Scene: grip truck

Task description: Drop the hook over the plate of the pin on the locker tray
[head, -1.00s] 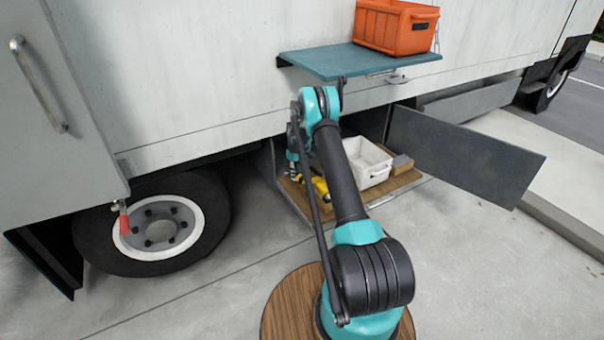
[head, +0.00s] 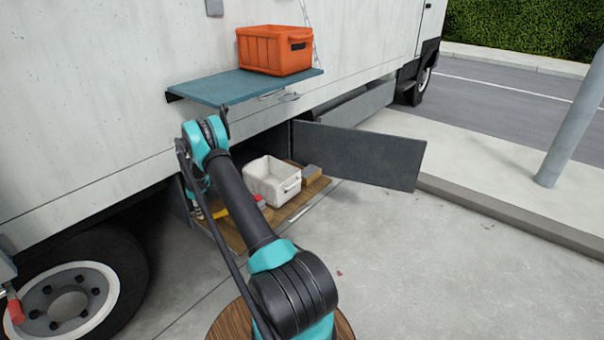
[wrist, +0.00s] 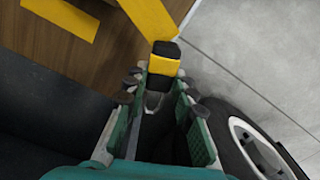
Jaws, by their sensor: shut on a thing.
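My gripper (wrist: 160,88) is in the wrist view, its teal fingers closed around the grey end of a yellow-and-black piece (wrist: 165,60). I cannot tell if this piece is the hook. My arm hides most of the gripper in the head view. I cannot make out the pin or its plate.
A white bin (head: 285,190) and a small tan block (head: 312,173) stand on the tray. The open grey door (head: 360,155) juts out at right. A teal shelf (head: 215,88) with an orange crate (head: 272,52) overhangs. A truck wheel (head: 70,300) is at left.

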